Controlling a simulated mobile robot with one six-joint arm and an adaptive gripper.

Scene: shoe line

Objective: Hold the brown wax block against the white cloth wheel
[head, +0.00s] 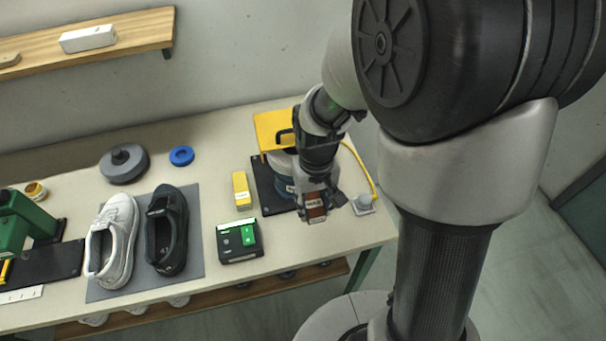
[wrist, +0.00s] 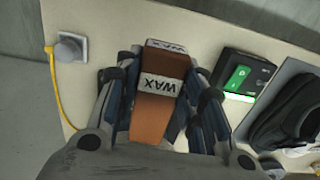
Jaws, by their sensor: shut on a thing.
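The brown wax block (wrist: 152,118) is between the fingers of my gripper (wrist: 160,100) in the wrist view, with a white WAX label across it. My gripper is shut on it. In the head view the wax block (head: 315,214) hangs from my gripper (head: 316,195) near the right front of the bench. A machine with a yellow guard (head: 275,128) and a black base plate (head: 268,187) stands right behind my gripper. The white cloth wheel (head: 285,160) is mostly hidden by my gripper and arm; whether the block touches it I cannot tell.
A black switch box (head: 238,241) with a lit green button stands left of my gripper. A yellow block (head: 241,190) is behind it. A white shoe (head: 111,240) and a black shoe (head: 166,230) lie on a grey mat (head: 195,262). A yellow cable runs to a grey socket (head: 363,204) at right.

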